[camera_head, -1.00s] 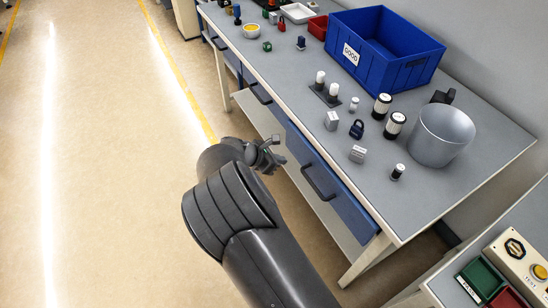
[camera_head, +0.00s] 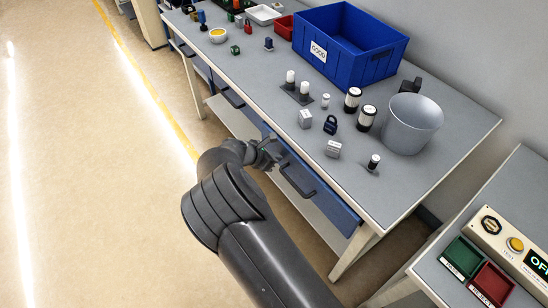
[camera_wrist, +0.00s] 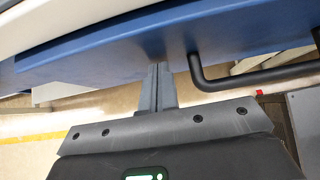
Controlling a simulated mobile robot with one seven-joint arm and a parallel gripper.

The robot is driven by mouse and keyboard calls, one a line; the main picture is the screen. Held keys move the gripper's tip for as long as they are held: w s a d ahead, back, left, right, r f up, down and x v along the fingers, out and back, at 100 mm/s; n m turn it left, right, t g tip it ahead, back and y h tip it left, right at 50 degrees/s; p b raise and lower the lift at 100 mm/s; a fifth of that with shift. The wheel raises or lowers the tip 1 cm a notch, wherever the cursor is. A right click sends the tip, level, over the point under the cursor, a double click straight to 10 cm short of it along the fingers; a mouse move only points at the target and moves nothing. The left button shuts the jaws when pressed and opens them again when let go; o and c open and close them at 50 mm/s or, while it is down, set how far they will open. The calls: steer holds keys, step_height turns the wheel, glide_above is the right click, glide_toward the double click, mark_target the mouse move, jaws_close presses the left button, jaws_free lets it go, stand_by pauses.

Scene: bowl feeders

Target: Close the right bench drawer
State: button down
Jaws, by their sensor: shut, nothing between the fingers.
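The right bench drawer (camera_head: 328,193) has a blue front with a dark bar handle (camera_head: 297,181), below the front edge of the grey bench. My gripper (camera_head: 270,151) is at the left part of this front, left of the handle. In the wrist view my shut, empty fingers (camera_wrist: 157,84) point at the blue drawer front (camera_wrist: 105,45). Their tips overlap its lower part, and I cannot tell whether they touch it. The handle (camera_wrist: 215,84) is just right of the fingers, apart from them. How far the drawer stands out is hard to tell.
The bench top (camera_head: 275,115) holds a blue bin (camera_head: 350,65), a grey bucket (camera_head: 412,135) and several small parts. A second table with a control box (camera_head: 505,245) stands at the lower right. The floor (camera_head: 85,180) to the left is clear.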

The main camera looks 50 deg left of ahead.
steer(key=w, duration=0.4)
steer(key=shift+w+r, duration=0.1)
steer(key=shift+w, duration=0.3)
steer(key=shift+w+d, duration=0.1)
steer(key=shift+w, duration=0.15)
glide_toward(282, 150)
steer(key=s+f, duration=0.1)
steer(key=s, duration=0.1)
steer(key=shift+s+f, duration=0.4)
